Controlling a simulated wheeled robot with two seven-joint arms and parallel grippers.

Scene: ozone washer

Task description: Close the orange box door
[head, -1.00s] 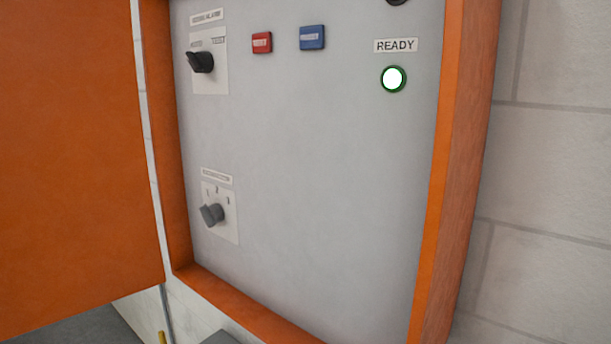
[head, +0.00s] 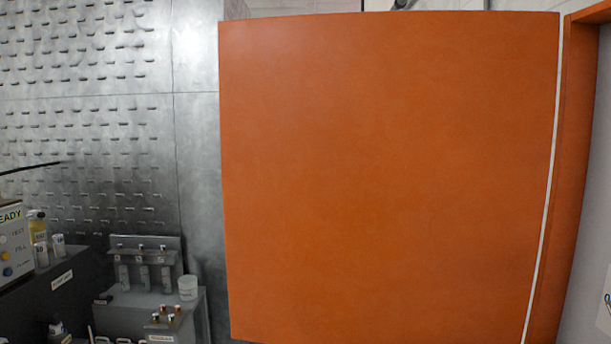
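The orange box door (head: 390,180) stands open and fills the middle and right of the head view as a large flat panel. Its right edge is beside the orange box frame (head: 575,150), with a thin pale gap between them. A strip of the grey panel (head: 590,250) inside the box shows at the far right edge. No handle shows on the visible face of the door. Neither of my grippers is in view.
Left of the door is a perforated metal wall (head: 90,60). Below it stand a grey stand with several vials (head: 145,270), a white cup (head: 188,288) and a device with buttons (head: 15,245).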

